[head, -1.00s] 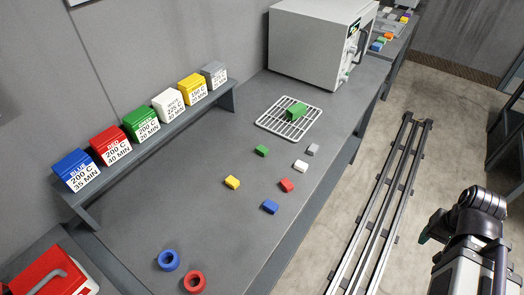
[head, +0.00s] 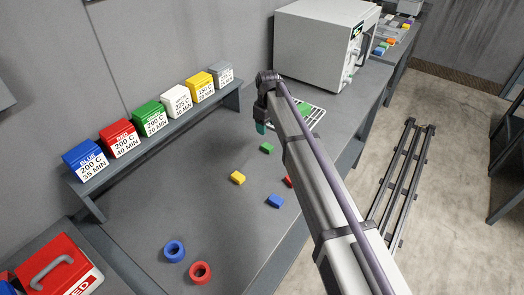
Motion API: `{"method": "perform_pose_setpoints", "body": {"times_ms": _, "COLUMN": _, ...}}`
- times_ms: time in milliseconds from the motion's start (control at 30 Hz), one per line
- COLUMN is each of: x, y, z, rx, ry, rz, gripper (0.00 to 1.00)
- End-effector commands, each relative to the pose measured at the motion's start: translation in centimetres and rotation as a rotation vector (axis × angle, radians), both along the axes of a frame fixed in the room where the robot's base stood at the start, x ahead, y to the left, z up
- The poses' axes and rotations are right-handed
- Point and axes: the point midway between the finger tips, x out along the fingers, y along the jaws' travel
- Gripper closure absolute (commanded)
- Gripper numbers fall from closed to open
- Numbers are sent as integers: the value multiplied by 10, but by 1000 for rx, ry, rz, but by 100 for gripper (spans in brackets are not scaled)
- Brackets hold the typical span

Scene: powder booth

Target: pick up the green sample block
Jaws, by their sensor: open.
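The green sample block (head: 267,147) is a small green block lying on the grey bench, in front of the wire rack. My gripper (head: 262,128) is above the bench, just behind and slightly left of the block in the picture. It is open and seems empty, though its fingers are small and partly hidden. My arm reaches in from the lower right and hides part of the bench. A larger green piece (head: 305,110) on the wire rack (head: 318,116) is partly covered by my arm.
A yellow block (head: 238,177), a blue block (head: 275,201) and a partly hidden red block (head: 288,181) lie nearby. Coloured bins, including a green bin (head: 150,118), line the left shelf. A grey oven (head: 320,45) stands behind. Blue and red rings (head: 200,273) lie at the front.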

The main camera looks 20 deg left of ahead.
Motion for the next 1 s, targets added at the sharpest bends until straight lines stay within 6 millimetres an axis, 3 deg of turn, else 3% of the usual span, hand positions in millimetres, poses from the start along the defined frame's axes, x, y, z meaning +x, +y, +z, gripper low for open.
{"method": "perform_pose_setpoints", "body": {"times_ms": 33, "x": 0, "y": 0, "z": -20, "rx": 0, "ry": 0, "rz": -1, "gripper": 38}}
{"method": "perform_pose_setpoints", "body": {"times_ms": 133, "x": 0, "y": -1, "z": -41, "rx": 0, "ry": 0, "rz": -2, "gripper": 38}}
{"method": "perform_pose_setpoints", "body": {"times_ms": 400, "x": 0, "y": -1, "z": -51, "rx": 0, "ry": 0, "rz": -3, "gripper": 38}}
{"method": "perform_pose_setpoints", "body": {"times_ms": 667, "x": -3, "y": -2, "z": -100, "rx": 0, "ry": 0, "rz": -4, "gripper": 38}}
{"method": "perform_pose_setpoints", "body": {"times_ms": 933, "x": -3, "y": -2, "z": -98, "rx": 0, "ry": 0, "rz": -4, "gripper": 38}}
{"method": "perform_pose_setpoints", "body": {"times_ms": 1000, "x": -3, "y": -2, "z": -98, "rx": 0, "ry": 0, "rz": -4, "gripper": 45}}
